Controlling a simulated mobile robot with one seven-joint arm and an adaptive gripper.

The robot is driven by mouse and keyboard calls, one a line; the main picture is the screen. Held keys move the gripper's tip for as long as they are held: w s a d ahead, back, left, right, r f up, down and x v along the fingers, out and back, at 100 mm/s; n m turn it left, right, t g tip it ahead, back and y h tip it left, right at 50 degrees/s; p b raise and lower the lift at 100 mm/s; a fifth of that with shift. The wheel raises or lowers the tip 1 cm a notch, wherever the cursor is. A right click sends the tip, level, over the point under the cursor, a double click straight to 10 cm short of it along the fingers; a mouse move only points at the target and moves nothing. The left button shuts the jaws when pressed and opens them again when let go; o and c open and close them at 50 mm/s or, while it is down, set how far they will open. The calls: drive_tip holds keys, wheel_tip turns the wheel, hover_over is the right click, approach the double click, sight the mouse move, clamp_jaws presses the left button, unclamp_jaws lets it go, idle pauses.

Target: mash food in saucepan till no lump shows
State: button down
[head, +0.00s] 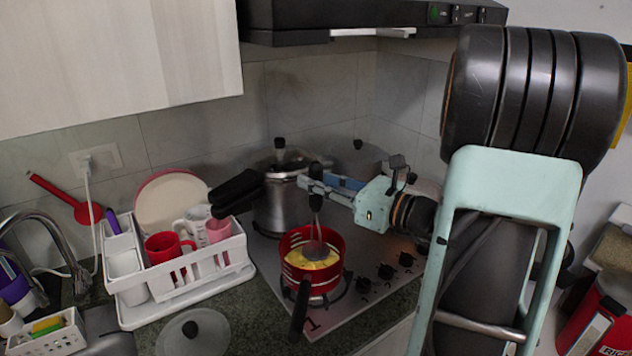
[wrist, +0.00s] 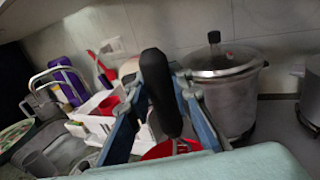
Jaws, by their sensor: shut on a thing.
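The red saucepan (head: 325,282) sits on the hob, its black handle pointing towards the front. Yellow food (head: 300,263) lies in it, partly hidden by the masher, so I cannot tell how lumpy it is. The masher (head: 316,204) stands roughly upright with its grey head down in the pan, at or just above the food. My gripper (head: 312,184) is shut on the masher's dark handle, above the pan. In the wrist view the black handle (wrist: 160,92) stands between my blue fingers, and a bit of the red saucepan (wrist: 163,150) shows behind them.
A large steel pot (head: 282,210) stands close behind the saucepan. A white dish rack (head: 190,280) with mugs is to the left, and a glass lid (head: 192,333) lies in front. The range hood (head: 350,15) hangs above. Hob knobs (head: 385,271) are at right.

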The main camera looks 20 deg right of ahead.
drive_tip(key=a, duration=0.3)
drive_tip(key=shift+s+a, duration=0.15)
drive_tip(key=shift+s, duration=0.15)
drive_tip(key=shift+f, duration=0.15)
wheel_tip(320, 180, down, 4)
drive_tip(key=b, duration=0.3)
drive_tip(key=shift+f+b, duration=0.15)
drive_tip(key=shift+b, duration=0.2)
